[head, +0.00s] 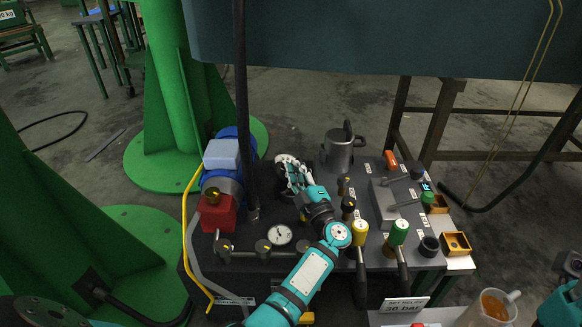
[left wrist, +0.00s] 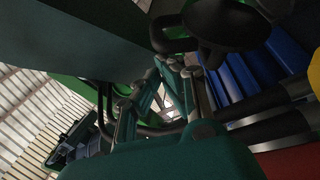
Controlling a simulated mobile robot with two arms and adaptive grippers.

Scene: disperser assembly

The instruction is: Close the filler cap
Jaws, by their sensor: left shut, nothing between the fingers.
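A grey metal filler neck (head: 339,156), shaped like a short cylinder, stands at the back of the dark machine top. The left fingers also show in the left wrist view (left wrist: 178,85). A dark rounded part (left wrist: 225,32) is close above them there; I cannot tell whether it is the cap.
A black upright pole (head: 242,110) and a blue motor (head: 226,170) stand left of my left gripper. Yellow (head: 359,231) and green (head: 398,231) handles, a gauge (head: 280,235) and a grey lever block (head: 389,200) crowd the machine top. A teal panel (head: 390,40) hangs behind.

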